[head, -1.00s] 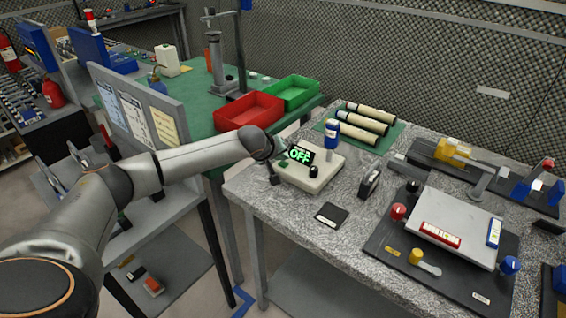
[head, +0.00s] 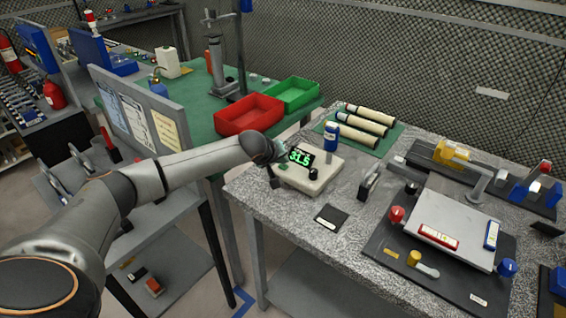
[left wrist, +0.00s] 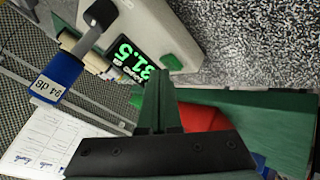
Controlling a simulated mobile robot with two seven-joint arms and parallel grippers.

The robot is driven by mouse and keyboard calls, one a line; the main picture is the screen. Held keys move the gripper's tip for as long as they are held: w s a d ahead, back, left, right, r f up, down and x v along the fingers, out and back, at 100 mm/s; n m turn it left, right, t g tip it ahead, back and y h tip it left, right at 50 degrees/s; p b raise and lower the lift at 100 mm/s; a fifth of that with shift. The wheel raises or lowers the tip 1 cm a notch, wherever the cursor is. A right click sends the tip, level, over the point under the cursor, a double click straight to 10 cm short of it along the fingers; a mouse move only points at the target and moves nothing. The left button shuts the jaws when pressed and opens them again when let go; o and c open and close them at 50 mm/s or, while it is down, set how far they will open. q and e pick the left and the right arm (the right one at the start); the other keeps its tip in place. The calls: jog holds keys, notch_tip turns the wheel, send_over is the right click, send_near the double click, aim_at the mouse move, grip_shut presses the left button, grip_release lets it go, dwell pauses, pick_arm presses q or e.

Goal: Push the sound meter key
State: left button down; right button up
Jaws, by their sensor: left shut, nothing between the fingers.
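The sound meter (head: 306,183) is a beige box on the grey speckled table. Its dark display (head: 301,157) reads 31.5 in green; the display also shows in the left wrist view (left wrist: 134,62). A black knob (head: 313,173) stands on the box. My right gripper is not in view.
A blue cylinder (head: 331,136), labelled 94 dB, stands behind the display. A black pad (head: 331,217) and a small dark upright block (head: 370,180) lie to the right. Red (head: 248,116) and green (head: 291,95) trays sit on the green bench behind.

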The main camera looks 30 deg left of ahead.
pick_arm(q)
jog(key=shift+r, duration=0.15)
notch_tip(320, 180, up, 4)
jog(key=p, duration=0.4)
jog(key=shift+r, duration=0.95)
